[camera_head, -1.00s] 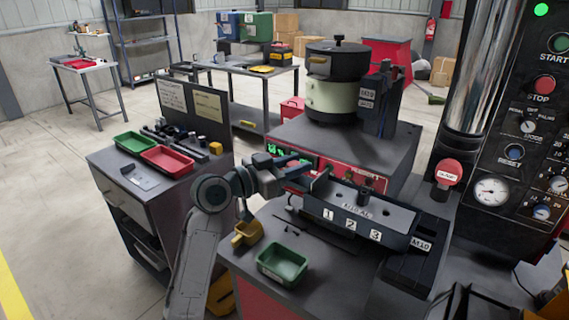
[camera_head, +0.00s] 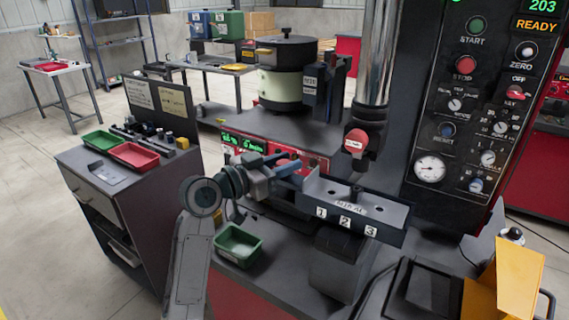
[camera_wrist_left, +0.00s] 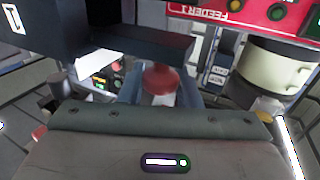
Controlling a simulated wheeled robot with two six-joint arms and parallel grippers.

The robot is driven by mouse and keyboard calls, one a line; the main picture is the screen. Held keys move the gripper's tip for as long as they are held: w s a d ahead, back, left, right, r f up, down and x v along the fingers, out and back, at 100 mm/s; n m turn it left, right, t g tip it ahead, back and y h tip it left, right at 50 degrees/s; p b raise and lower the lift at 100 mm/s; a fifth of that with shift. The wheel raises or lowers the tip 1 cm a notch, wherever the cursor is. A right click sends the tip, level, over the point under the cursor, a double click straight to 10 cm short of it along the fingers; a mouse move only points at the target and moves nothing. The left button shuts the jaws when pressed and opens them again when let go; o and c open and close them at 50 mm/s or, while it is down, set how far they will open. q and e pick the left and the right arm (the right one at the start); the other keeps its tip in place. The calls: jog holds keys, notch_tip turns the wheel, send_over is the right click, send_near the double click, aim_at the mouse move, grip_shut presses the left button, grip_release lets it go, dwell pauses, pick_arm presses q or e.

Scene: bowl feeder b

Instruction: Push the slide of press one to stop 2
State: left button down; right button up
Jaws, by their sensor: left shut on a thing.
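The slide of press one is a long grey block (camera_head: 382,209) with stop labels 1, 2 and 3 on its front face and holes in its top. It lies across the dark base (camera_head: 342,266), with its right part below the press ram. My left gripper (camera_head: 296,168) is at the slide's left end. In the left wrist view a red round knob (camera_wrist_left: 160,79) sits between the fingers, and the gripper is shut on it. The head view hides this grip. Which stop the slide is at cannot be told. My right gripper is not in view.
The press ram (camera_head: 369,62) with a red-topped part (camera_head: 355,141) hangs above the slide. The control panel (camera_head: 445,130) stands at right and reads READY. The bowl feeder (camera_head: 285,75) is behind the gripper. A green tray (camera_head: 238,238) sits in front; a yellow part (camera_head: 519,280) is at lower right.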

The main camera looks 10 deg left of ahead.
pick_arm(q)
jog(key=c, duration=1.1)
grip_release()
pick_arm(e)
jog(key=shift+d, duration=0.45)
pick_arm(q)
jog(key=shift+a, duration=0.1)
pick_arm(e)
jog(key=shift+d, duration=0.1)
pick_arm(q)
jog(key=shift+s+a, duration=0.2)
jog(key=shift+s, duration=0.05)
jog(key=shift+b+v, duration=1.5)
jog(key=shift+v, duration=3.55)
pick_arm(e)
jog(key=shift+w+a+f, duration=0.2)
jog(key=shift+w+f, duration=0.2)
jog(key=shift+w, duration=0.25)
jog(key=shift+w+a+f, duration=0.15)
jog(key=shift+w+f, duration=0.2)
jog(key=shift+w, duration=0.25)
